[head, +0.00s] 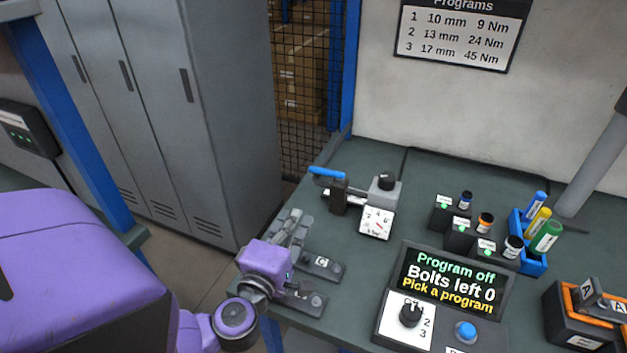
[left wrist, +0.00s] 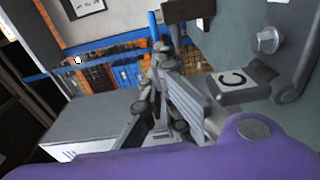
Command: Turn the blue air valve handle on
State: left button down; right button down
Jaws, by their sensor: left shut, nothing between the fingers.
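The blue air valve handle (head: 327,173) sits on top of a dark valve block (head: 339,195) at the bench's back left. It points left from the block. A grey regulator with a black knob (head: 386,182) and a white gauge (head: 376,223) stand right of it. My left gripper (head: 296,214) is shut and empty, in front of and a little left of the handle. In the left wrist view the blue handle (left wrist: 154,28) shows just beyond the fingertips (left wrist: 161,52); whether they touch it I cannot tell. My right gripper is not in view.
Two dark lettered holders (head: 322,266) lie close beside my left gripper. A program screen (head: 452,280) stands at the bench front, with several small bottles (head: 485,222) and a blue marker tray (head: 530,262) behind it. Grey lockers (head: 200,110) stand to the left.

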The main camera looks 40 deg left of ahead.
aim_at(319, 174)
pick_arm(q)
jog(key=x, duration=1.3)
jog(key=shift+w, duration=0.3)
